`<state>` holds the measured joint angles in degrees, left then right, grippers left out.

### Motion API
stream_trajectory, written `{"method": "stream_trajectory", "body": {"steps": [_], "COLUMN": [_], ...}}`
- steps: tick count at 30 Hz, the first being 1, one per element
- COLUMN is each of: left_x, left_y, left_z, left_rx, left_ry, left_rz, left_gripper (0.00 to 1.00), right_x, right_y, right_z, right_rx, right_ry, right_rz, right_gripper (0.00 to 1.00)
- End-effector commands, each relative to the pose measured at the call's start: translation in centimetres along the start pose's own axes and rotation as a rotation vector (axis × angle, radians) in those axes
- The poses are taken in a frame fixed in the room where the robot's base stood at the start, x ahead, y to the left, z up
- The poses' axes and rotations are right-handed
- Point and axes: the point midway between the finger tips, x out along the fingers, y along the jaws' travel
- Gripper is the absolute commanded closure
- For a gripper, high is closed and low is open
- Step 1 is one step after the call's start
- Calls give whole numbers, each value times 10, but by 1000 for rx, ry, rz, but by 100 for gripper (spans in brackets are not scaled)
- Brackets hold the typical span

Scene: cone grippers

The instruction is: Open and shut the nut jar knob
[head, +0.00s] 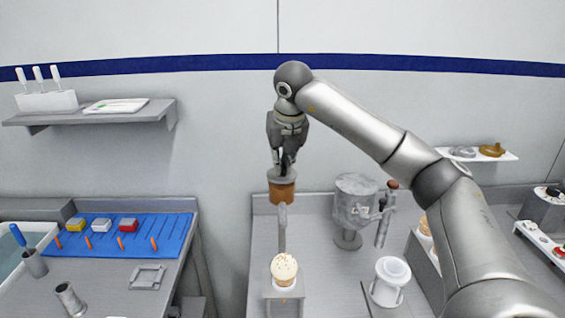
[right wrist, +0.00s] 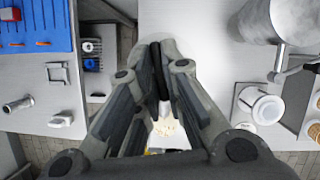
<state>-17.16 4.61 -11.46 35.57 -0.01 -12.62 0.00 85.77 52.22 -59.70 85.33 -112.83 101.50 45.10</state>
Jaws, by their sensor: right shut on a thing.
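The nut jar (head: 281,191), a small brown-filled cylinder with a grey lid (head: 283,173), is at mid-height near the wall, above the counter. My right gripper (head: 286,163) points down at its top and is shut on the knob, which the fingers hide. In the right wrist view the dark fingers (right wrist: 160,85) are close together, and the jar cannot be made out. A pale, speckled ice-cream scoop (head: 284,266) sits in a cup below the jar; it also shows in the right wrist view (right wrist: 165,127). My left gripper is not in view.
A grey post (head: 282,230) stands below the jar. To its right are a metal machine (head: 354,205) and a white container (head: 390,278). A blue mat (head: 130,236) with coloured blocks lies on the left table. My right arm spans the right side.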

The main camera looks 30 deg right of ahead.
Motion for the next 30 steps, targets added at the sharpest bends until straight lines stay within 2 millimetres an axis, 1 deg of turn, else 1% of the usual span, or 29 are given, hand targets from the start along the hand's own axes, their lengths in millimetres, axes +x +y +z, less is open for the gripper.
{"method": "stream_trajectory", "body": {"steps": [1,16,17,21,30], "left_x": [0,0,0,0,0], "left_y": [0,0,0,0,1], "left_z": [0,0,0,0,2], "left_rx": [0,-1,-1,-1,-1], "left_ry": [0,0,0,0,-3], "left_rz": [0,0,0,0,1], "left_gripper": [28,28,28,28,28], "right_x": [-4,-4,-4,-3,-2], "right_y": [0,0,0,0,0], "right_z": [4,4,4,3,1], "right_rx": [12,26,26,24,21], "right_ry": [-12,-15,-14,-10,-5], "right_rz": [0,-5,-5,-6,-7], "right_gripper": [100,100,87,70,70]}}
